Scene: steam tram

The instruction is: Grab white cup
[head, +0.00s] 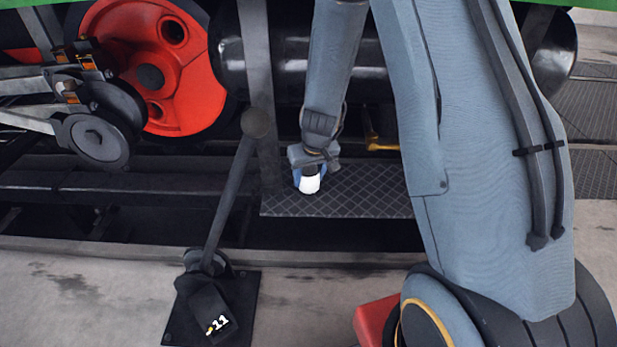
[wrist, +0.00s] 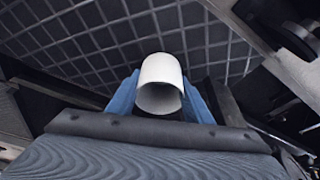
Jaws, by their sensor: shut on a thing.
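The white cup (head: 310,184) shows at the end of my arm in the head view, over the dark step plate. In the wrist view the white cup (wrist: 160,84) sits between the two blue fingers of my gripper (wrist: 162,100), with its open mouth facing the camera. My gripper (head: 309,178) is shut on the cup. In the head view the wrist hides much of the fingers. I cannot tell whether the cup touches the plate.
The dark chequered step plate (head: 350,200) lies under the gripper. A grey lever (head: 230,195) stands to the left on a black base marked 11. A red wheel (head: 150,75) is at upper left. A yellow-handled tool (head: 372,138) is right of the gripper. Concrete floor (head: 90,300) lies in front.

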